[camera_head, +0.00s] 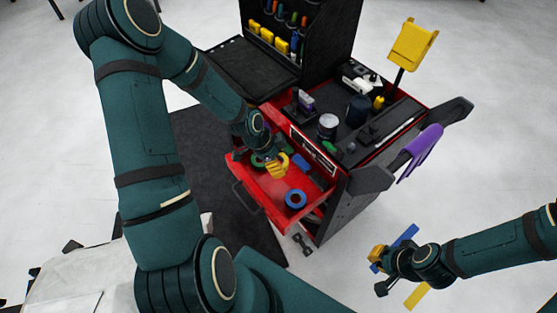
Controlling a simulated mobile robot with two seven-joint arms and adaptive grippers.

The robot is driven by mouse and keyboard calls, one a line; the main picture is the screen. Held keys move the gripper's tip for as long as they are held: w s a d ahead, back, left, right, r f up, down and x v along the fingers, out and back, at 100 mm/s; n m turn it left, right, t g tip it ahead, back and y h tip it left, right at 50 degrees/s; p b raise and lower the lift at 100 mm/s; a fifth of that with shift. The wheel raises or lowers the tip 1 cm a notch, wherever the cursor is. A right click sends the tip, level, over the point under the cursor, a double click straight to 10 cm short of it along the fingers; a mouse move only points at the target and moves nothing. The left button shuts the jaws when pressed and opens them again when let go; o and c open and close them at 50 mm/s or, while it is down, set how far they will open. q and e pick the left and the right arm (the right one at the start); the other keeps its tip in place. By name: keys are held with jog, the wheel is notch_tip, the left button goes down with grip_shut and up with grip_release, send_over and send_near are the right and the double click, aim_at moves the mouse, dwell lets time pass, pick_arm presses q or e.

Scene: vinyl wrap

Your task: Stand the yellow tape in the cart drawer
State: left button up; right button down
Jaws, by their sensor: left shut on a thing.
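The cart (345,205) has a red drawer (272,205) pulled open at its front. My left gripper (268,161) reaches down over the drawer and is shut on the yellow tape (280,168). The tape is at the inner part of the drawer; I cannot tell whether it touches the drawer floor. The gripper hides part of it. My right gripper (379,271) is low at the right, away from the drawer, and its fingers are too small and cluttered to read.
In the drawer lie a blue tape roll (295,198), a blue item (297,172) and a green roll (258,161). The cart top holds a white-topped can (327,126) and a dark cup (357,110). A purple glove (421,150) hangs at the right. A blue strip (406,236) shows near my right gripper.

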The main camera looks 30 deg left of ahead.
aim_at(281, 181)
pick_arm(q)
notch_tip(281, 181, down, 3)
jog(key=shift+s+f+b, duration=0.1)
jog(key=shift+b, duration=1.15)
jog(key=shift+f+b, duration=1.8)
jog(key=shift+f, duration=0.55)
jog(key=shift+f+b, duration=0.6)
jog(key=shift+f, duration=0.05)
jog(key=o, duration=1.2)
jog(key=shift+c, duration=0.2)
jog(key=shift+a+r, duration=0.1)
